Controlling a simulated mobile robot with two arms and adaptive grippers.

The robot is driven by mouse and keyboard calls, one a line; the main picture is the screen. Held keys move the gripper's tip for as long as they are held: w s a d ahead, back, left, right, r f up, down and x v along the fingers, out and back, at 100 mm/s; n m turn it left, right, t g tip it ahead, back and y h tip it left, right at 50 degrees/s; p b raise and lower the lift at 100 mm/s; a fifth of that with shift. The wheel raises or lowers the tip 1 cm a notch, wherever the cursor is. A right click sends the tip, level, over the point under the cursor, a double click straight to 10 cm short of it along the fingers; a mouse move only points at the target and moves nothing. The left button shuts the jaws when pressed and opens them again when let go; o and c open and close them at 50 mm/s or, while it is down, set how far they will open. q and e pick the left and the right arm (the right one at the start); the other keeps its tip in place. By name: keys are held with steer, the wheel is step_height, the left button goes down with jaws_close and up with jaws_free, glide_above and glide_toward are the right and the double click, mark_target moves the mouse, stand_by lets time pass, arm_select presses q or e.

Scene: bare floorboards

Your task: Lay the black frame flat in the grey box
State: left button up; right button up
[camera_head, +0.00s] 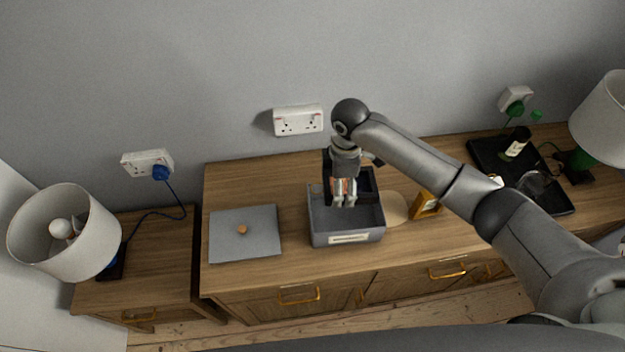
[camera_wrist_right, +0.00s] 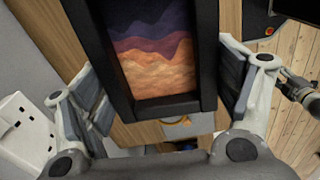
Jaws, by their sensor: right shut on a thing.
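The grey box (camera_head: 325,239) stands open on the wooden cabinet in the head view, with a pale label on its front wall. My right gripper (camera_head: 344,200) points down over the box and is shut on the black frame (camera_head: 328,167). In the head view the gripper hides much of the frame, and its exact tilt and contact with the box are hard to tell. In the right wrist view the black frame (camera_wrist_right: 170,107) lies between the fingers (camera_wrist_right: 165,85), showing a picture of purple and orange waves.
A grey lid (camera_head: 260,245) with an orange knob lies left of the box. A round wooden disc (camera_head: 397,210) and a small golden frame (camera_head: 427,204) are close to its right. A black tray (camera_head: 484,152) with a bottle (camera_head: 515,146) is farther right. Lamps stand at both ends.

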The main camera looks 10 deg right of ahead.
steer(key=shift+d+r, duration=0.4)
steer(key=shift+d, duration=0.35)
steer(key=shift+w, duration=0.1)
steer(key=shift+a, duration=0.1)
steer(key=b, duration=0.2)
glide_toward(341, 219)
steer(key=shift+a+f+b, duration=0.2)
steer(key=shift+f+b, duration=2.95)
steer(key=shift+b, duration=0.45)
steer(key=o, duration=1)
steer(key=shift+o, duration=0.2)
